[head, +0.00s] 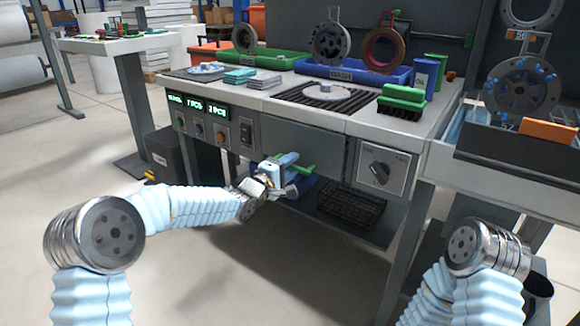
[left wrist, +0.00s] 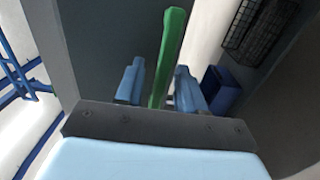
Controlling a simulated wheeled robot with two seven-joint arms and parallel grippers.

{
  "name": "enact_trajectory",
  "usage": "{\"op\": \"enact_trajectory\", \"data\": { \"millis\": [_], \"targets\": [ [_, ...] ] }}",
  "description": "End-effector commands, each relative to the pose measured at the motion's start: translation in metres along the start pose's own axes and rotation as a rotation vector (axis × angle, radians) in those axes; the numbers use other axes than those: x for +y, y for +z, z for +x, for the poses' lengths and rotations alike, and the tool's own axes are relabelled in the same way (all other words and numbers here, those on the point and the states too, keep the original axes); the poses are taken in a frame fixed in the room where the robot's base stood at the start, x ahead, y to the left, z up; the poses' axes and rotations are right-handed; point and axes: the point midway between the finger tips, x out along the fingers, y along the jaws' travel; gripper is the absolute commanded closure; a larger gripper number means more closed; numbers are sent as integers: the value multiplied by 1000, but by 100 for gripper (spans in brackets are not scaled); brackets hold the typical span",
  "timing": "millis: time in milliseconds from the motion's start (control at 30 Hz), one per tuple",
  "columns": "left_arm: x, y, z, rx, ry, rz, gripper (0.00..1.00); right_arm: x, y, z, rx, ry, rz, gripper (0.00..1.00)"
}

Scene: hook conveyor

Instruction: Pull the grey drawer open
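The grey drawer (head: 303,147) is the plain grey front under the workbench top, between the switch panel and the dial box. It looks flush with the bench front. A green handle (head: 308,169) shows low at its front, partly hidden by my left gripper (head: 291,172). In the left wrist view the green handle (left wrist: 168,55) lies between the two blue fingers of my left gripper (left wrist: 160,88), with a narrow gap on each side. The gripper looks open around the handle. My right arm shows at the lower right, but its gripper is out of view.
A wire basket (head: 351,205) stands on the lower shelf beneath the bench. A dial box (head: 382,168) is right of the drawer, a switch panel (head: 203,122) left. Green brushes (head: 402,101) and trays with metal rings stand on top. Floor in front is clear.

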Motion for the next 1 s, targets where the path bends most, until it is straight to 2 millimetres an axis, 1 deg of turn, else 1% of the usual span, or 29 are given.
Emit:
{"op": "enact_trajectory", "data": {
  "millis": [167, 267, 400, 433, 833, 1000],
  "targets": [
    [0, 0, 0, 0, 0, 0, 62, 0, 0, 0, 0, 0, 0, 6],
    [0, 0, 0, 0, 0, 0, 76, 0, 0, 0, 0, 0, 0, 6],
    [0, 0, 0, 0, 0, 0, 97, 0, 0, 0, 0, 0, 0, 6],
    [0, 0, 0, 0, 0, 0, 100, 0, 0, 0, 0, 0, 0, 6],
    [0, -1, -2, 1, 0, 0, 100, 0, 0, 1, 0, 0, 0, 6],
    [-1, -1, -10, 2, 0, 1, 100, 1, 0, 3, -1, 0, 0, 6]
  ]
}}
